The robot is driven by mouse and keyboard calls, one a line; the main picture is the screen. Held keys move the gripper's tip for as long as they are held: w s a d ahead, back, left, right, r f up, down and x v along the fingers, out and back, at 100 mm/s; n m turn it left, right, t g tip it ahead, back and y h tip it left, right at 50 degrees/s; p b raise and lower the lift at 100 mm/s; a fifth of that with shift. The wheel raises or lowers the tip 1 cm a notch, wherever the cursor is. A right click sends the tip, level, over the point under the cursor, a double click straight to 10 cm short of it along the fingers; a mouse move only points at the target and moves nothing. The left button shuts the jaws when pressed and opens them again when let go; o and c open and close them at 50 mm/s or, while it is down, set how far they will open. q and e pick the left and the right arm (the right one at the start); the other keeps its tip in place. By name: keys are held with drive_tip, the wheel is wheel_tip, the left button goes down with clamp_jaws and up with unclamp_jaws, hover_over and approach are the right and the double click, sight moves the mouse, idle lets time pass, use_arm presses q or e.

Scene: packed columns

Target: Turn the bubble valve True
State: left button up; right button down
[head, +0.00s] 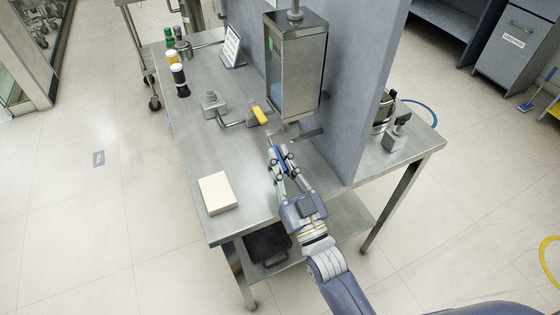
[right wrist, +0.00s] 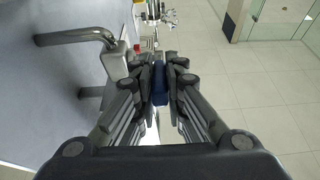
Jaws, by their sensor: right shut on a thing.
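A steel column housing (head: 298,65) with a bluish window hangs against the grey-blue partition, with pipework below it. A valve with a yellow handle (head: 261,115) sits on the pipe at its lower left. My right gripper (head: 277,157) is just below the housing, its fingers closed on a blue handle (head: 275,150). In the right wrist view the blue handle (right wrist: 160,82) lies between the two fingers of the right gripper (right wrist: 159,75). Which handle is the bubble valve cannot be told. Most of the blue handle is hidden by the fingers. My left gripper is out of view.
The steel table (head: 180,150) carries a pale block (head: 217,193) at its front left, bottles (head: 179,80) at the back and a small sign (head: 232,46). The partition (head: 360,90) stands close on the right. A bent metal pipe (right wrist: 75,37) shows beside the fingers.

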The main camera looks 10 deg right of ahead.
drive_tip(key=c, duration=1.6)
unclamp_jaws()
drive_tip(key=shift+c, duration=0.2)
drive_tip(key=shift+s+d+f, duration=0.15)
drive_tip(key=shift+s+f, duration=0.1)
drive_tip(key=shift+s, duration=0.15)
drive_tip(key=v, duration=1.1)
drive_tip(key=shift+r, duration=0.1)
